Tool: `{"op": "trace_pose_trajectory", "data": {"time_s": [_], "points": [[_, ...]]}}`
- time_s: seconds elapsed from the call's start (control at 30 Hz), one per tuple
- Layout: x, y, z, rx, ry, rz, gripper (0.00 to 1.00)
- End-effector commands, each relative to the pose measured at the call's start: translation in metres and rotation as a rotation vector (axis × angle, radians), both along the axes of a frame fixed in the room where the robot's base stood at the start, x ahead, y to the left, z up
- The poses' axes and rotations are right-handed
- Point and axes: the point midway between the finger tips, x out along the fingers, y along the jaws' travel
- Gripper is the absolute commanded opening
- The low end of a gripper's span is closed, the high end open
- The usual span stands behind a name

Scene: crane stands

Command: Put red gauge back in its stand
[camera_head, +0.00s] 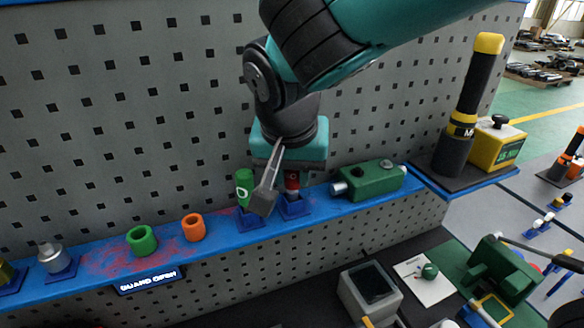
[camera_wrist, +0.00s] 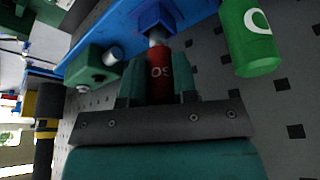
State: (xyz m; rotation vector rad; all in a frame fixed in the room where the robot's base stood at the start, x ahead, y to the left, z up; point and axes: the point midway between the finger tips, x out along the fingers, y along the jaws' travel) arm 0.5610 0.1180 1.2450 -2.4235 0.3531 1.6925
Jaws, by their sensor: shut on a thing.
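The red gauge (camera_wrist: 160,77) is upright between the fingers of my gripper (camera_wrist: 159,88), which is shut on it. Its silver lower end points at a blue stand (camera_wrist: 155,14) on the blue shelf. In the head view the gauge (camera_head: 292,180) shows just above this stand (camera_head: 296,208), under my wrist. The silver end meets the stand's opening in the wrist view, but I cannot tell how deep it sits.
A green cylinder (camera_head: 244,184) stands close left of the gauge, also in the wrist view (camera_wrist: 250,42). A green box (camera_head: 374,180) is to the right. Green (camera_head: 142,240) and orange (camera_head: 193,227) rings lie left. The perforated panel (camera_head: 150,120) rises behind.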

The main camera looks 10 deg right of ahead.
Motion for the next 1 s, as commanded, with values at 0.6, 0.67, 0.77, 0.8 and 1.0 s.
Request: {"op": "trace_pose_trajectory", "data": {"time_s": [0.6,0.67,0.77,0.8,1.0], "points": [[0.000,0.000,-0.007,0.000,0.000,0.000,0.56],[0.000,0.000,-0.007,0.000,0.000,0.000,0.56],[0.000,0.000,-0.006,0.000,0.000,0.000,0.56],[-0.001,0.000,-0.004,0.000,0.000,0.000,0.56],[-0.005,0.002,0.011,0.001,0.000,0.001,0.56]]}}
